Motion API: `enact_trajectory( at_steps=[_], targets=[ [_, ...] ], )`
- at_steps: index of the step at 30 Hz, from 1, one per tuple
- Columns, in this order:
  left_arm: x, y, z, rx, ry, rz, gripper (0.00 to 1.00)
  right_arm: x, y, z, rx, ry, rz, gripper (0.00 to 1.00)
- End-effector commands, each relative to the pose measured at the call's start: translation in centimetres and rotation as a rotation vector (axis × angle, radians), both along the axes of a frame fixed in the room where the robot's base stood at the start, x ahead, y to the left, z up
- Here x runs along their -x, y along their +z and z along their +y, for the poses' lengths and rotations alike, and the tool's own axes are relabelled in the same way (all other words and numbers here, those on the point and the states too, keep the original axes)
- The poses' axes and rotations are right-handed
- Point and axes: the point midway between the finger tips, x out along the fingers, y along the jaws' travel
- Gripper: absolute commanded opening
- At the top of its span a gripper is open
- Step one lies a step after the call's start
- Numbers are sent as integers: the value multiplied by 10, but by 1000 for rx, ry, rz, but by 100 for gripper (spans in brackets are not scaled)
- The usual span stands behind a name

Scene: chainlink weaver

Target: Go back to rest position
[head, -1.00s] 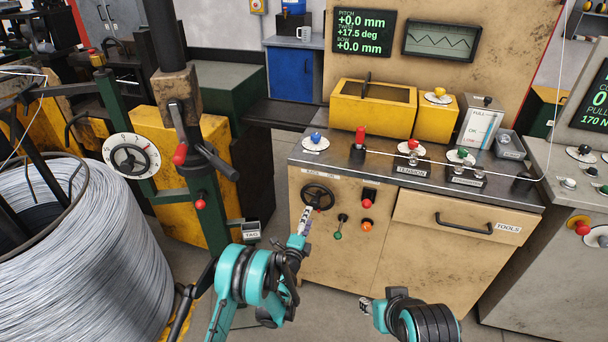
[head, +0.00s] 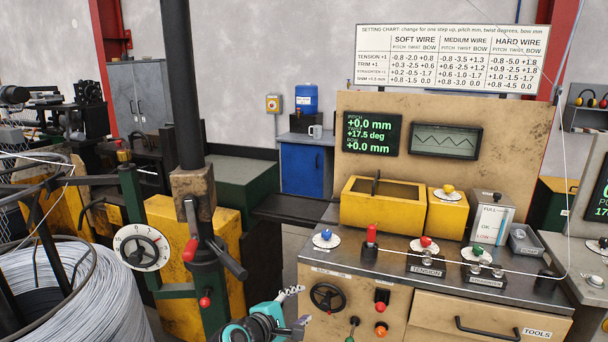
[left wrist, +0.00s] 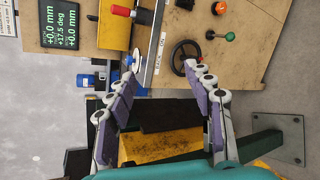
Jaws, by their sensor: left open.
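My left gripper (head: 297,306) shows at the bottom of the head view, just left of the black handwheel (head: 327,296) on the cabinet front. Its fingers are apart and nothing is between them. In the left wrist view the open gripper (left wrist: 160,70) has its two purple-padded fingers spread wide. My right gripper is outside both views.
The workbench (head: 400,268) carries dials, a red lever (head: 371,240) and a yellow box (head: 383,212). A wire coil (head: 85,290) and a dark post with a crank (head: 190,215) stand left. A thin wire crosses the bench.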

Motion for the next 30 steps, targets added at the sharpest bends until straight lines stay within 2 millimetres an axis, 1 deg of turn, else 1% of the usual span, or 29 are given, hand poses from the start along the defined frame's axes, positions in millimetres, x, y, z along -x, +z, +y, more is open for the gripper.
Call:
enact_trajectory(
  at_steps=[1,5,6,8,9,12,15,18,21,24,30],
  targets=[
    [24,0,11,-145,-48,-31,52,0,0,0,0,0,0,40],
    [80,-9,44,-540,-202,-103,52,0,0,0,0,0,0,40],
    [98,-14,54,-657,-255,-118,52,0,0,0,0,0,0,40],
    [125,-22,72,-831,-339,-136,52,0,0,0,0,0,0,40],
    [143,-29,84,-944,-399,-143,52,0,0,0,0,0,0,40],
    [184,-45,113,-1193,-549,-149,52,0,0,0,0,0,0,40],
    [216,-59,138,-1379,-681,-139,52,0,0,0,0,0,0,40],
    [238,-68,155,-1500,-778,-128,52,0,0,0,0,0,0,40],
    [248,-73,164,-1562,-832,-121,52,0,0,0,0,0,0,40],
    [251,-74,167,-1581,-850,-118,52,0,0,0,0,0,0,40],
    [251,-74,166,-1580,-848,-119,52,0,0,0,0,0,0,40]
  ],
)
